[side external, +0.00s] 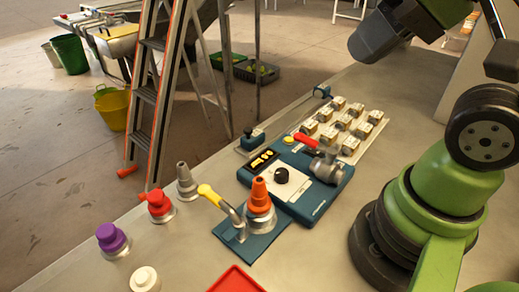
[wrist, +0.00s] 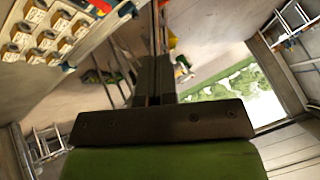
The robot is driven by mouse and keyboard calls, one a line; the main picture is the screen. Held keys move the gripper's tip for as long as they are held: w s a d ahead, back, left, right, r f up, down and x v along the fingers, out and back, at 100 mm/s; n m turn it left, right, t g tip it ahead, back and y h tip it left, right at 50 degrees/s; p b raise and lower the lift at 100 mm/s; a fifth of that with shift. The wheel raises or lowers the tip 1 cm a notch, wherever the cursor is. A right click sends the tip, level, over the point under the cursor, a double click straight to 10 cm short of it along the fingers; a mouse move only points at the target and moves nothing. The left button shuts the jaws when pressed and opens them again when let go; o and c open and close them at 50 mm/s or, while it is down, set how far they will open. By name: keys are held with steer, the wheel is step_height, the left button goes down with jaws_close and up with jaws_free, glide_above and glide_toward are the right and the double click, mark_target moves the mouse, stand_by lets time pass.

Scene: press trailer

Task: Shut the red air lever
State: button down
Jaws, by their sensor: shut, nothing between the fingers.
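The red air lever (side external: 306,141) is a short red handle on a metal valve (side external: 325,165), at the back right of a blue press base (side external: 300,185) in the side external view. The handle points up and left from the valve. My gripper (wrist: 155,62) shows in the wrist view as dark fingers side by side, shut with nothing between them. It is well away from the lever, and its fingertips are not clear in the side external view. A small red part (wrist: 101,5) at the top edge of the wrist view is too cropped to identify.
A yellow-handled lever (side external: 212,196) and an orange cone (side external: 260,193) stand in front of the press. Red (side external: 158,204), purple (side external: 112,237) and grey (side external: 186,180) pieces stand along the left. A rack of blocks (side external: 345,125) lies behind. A red tray (side external: 236,280) is in front.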

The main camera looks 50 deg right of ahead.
steer(key=n+g, duration=0.3)
steer(key=g, duration=0.1)
glide_above(316, 145)
steer(key=s+d, duration=0.1)
steer(key=d, duration=0.1)
step_height(316, 145, down, 5)
steer(key=d+f+n+t+y, duration=0.1)
steer(key=d+f+n+y, duration=0.1)
steer(key=d+f, duration=0.7)
steer(key=shift+s+d+f+y, duration=0.15)
steer(key=shift+s+d+y, duration=0.2)
steer(key=shift+d+y, duration=0.5)
steer(key=x, duration=0.3)
steer(key=a+r+x, duration=0.1)
steer(key=x, duration=0.3)
steer(key=a+x, duration=0.1)
steer(key=x, duration=0.3)
steer(key=shift+a, duration=0.9)
